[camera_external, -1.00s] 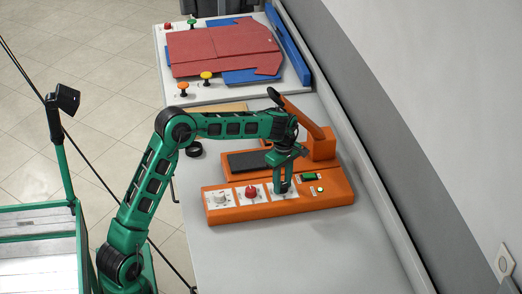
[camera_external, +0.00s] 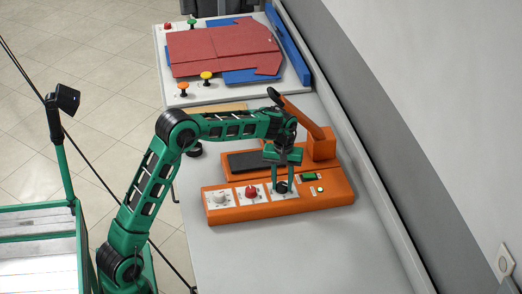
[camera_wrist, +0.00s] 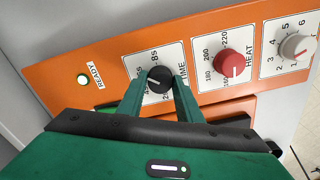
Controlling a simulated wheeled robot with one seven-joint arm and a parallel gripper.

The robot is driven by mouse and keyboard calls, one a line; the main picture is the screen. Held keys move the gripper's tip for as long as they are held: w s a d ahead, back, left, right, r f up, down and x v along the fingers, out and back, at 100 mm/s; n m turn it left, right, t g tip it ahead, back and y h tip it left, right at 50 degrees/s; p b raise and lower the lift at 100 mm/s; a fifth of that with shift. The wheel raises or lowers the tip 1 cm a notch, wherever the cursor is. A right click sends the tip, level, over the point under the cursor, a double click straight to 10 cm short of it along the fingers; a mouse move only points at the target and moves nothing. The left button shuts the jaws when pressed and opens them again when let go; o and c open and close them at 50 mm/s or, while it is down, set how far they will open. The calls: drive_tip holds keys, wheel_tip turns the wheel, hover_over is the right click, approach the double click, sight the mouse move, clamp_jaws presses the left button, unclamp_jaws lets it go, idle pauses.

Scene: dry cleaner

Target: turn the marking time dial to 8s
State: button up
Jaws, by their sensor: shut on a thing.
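The time dial is a black round knob (camera_wrist: 160,79) on a white plate marked TIME, with 8S printed near its top edge in the wrist view. In the external view the black knob (camera_external: 282,187) is the rightmost of three knobs on the orange press (camera_external: 237,214). My gripper (camera_wrist: 160,86) points down over it, with one green finger on each side, shut on the knob. In the external view my gripper (camera_external: 281,184) stands at the panel with its fingers either side of the knob. The knob's pointer is too small to read surely.
A red HEAT knob (camera_wrist: 230,63) and a light grey numbered knob (camera_wrist: 294,46) sit beside the black one. A READY lamp (camera_wrist: 83,79) glows on the other side. The press has a raised arm (camera_external: 300,115). Bare counter lies in front of the press.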

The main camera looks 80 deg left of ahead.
sight(283, 184)
drive_tip(key=m, duration=0.4)
drive_tip(key=shift+w+r+m, duration=0.1)
drive_tip(key=shift+w+m, duration=0.1)
drive_tip(key=shift+m, duration=2.3)
drive_tip(key=o, duration=1)
drive_tip(key=shift+o, duration=0.2)
drive_tip(key=shift+s, duration=0.1)
wheel_tip(283, 184, up, 10)
drive_tip(key=shift+r, duration=0.25)
